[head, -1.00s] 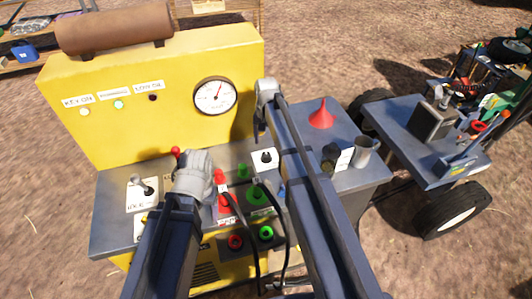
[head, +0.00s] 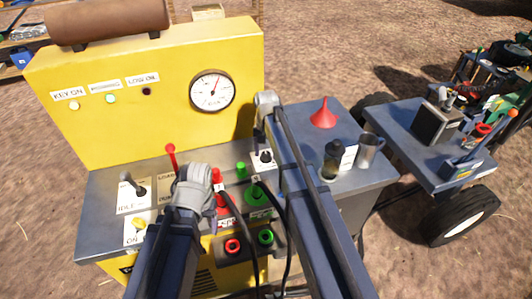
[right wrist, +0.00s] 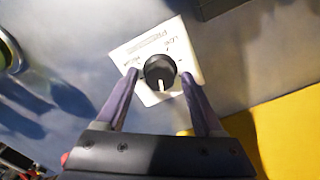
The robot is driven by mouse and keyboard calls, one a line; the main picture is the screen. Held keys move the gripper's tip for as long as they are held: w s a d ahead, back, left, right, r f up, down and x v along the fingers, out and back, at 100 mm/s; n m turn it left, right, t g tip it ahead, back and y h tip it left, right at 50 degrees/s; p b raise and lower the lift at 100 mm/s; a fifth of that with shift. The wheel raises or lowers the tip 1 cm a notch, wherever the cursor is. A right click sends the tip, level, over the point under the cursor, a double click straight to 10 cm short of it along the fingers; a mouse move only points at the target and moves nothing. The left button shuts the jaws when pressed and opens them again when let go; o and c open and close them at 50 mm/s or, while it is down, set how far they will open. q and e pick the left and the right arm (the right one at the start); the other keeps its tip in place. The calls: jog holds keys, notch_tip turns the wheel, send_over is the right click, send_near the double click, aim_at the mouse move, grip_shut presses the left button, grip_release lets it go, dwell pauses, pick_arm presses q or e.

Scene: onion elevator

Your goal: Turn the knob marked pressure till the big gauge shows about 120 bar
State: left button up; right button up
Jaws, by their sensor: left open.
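The black pressure knob (right wrist: 160,71) sits on a white label in the right wrist view, its pale pointer mark toward the bottom of the picture. My right gripper (right wrist: 158,78) is open, with one finger on each side of the knob and small gaps visible. In the head view the knob (head: 264,158) is partly behind my right arm. The big round gauge (head: 212,91) on the yellow panel has a needle pointing up and slightly right; its numbers are too small to read. My left gripper (head: 193,188) is open over the console near the red lever; its fingers are mostly hidden.
A red funnel (head: 323,114), a dark bottle (head: 332,160) and a metal mug (head: 370,150) stand right.

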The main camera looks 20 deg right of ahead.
grip_shut()
dwell(0.3)
jog(key=shift+n, duration=0.3)
jog(key=n, duration=0.4)
jog(key=shift+n, duration=2.4)
jog(key=shift+o, duration=0.6)
grip_release()
